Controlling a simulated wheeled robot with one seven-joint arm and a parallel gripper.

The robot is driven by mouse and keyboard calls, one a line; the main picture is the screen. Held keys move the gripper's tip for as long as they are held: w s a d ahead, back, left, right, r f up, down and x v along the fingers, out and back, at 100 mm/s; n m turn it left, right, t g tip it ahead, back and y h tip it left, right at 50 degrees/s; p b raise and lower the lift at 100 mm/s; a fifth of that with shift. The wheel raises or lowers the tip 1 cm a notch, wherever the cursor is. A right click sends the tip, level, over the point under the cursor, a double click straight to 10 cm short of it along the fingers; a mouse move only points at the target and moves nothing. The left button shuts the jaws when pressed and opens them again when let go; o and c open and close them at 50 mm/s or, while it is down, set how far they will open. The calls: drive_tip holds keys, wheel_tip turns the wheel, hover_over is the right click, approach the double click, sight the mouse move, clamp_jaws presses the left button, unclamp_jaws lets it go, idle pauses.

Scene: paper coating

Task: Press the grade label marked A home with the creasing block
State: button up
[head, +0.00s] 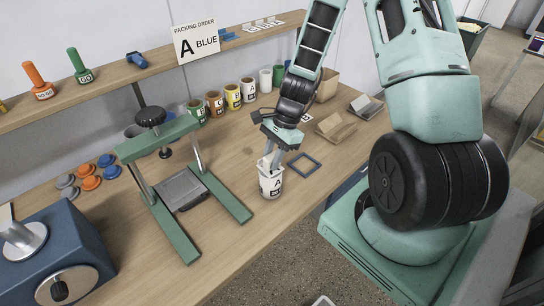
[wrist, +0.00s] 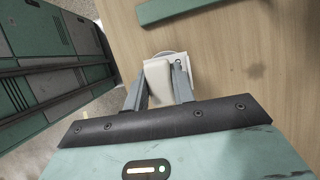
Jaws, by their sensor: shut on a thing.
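A white cup-shaped can (head: 270,186) with a black A label (head: 274,183) on its side stands upright on the table. My gripper (head: 269,158) is directly over it and points down. In the wrist view my gripper (wrist: 158,88) is shut on a pale, off-white block (wrist: 158,78), which looks like the creasing block. The can's rim (wrist: 182,59) shows behind the block in that view. I cannot tell whether the block touches the label or the can. The fingers and block hide part of the can's top.
A green press (head: 150,116) stands left of the can, and a thin blue frame (head: 304,164) lies to its right. Several coloured cans (head: 215,103) line the back. Wooden holders (head: 335,128) stand at right.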

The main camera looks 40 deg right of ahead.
drive_tip(key=shift+f, duration=0.2)
drive_tip(key=shift+f+b, duration=0.5)
drive_tip(key=shift+r, duration=0.2)
wheel_tip(320, 180, up, 7)
drive_tip(key=p, duration=0.6)
drive_tip(key=shift+f, duration=0.1)
idle(0.3)
drive_tip(key=shift+f, duration=0.1)
